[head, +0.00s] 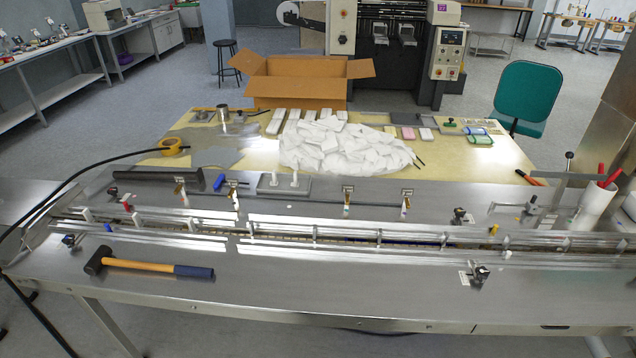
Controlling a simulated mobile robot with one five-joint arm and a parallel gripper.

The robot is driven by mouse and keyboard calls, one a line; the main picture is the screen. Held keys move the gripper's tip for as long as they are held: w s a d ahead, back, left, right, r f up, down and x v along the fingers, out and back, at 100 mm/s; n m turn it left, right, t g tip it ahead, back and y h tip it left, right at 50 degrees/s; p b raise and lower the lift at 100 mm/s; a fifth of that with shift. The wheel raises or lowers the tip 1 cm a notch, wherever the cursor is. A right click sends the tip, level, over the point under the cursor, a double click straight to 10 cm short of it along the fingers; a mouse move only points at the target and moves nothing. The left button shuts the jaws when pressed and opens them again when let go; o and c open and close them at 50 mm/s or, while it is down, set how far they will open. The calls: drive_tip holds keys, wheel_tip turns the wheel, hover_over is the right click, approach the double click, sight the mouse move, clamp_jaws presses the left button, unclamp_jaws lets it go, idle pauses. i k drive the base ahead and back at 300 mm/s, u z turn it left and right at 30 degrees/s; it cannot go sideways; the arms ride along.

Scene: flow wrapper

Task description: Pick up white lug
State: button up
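Two small white upright pegs, which look like white lugs (294,180), stand on a flat grey plate (284,190) on the steel machine top, left of the middle. Other small white upright pieces stand along the conveyor channel, one at its left end (87,214) and one a little right of it (137,221). They are too small to tell whether they are the same kind of part. My gripper does not show in the head view.
A hammer (140,265) lies on the steel top (340,285) at the front left. Guide rails (330,222) run across the top. A dark bar (158,175) and a blue-handled tool (228,182) lie left of the plate. The front middle is clear.

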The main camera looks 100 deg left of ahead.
sight(274, 183)
drive_tip(key=u, duration=0.05)
drive_tip(key=i, duration=1.2)
drive_tip(key=u, duration=4.85)
drive_tip(key=i, duration=1.65)
drive_tip(key=z, duration=0.1)
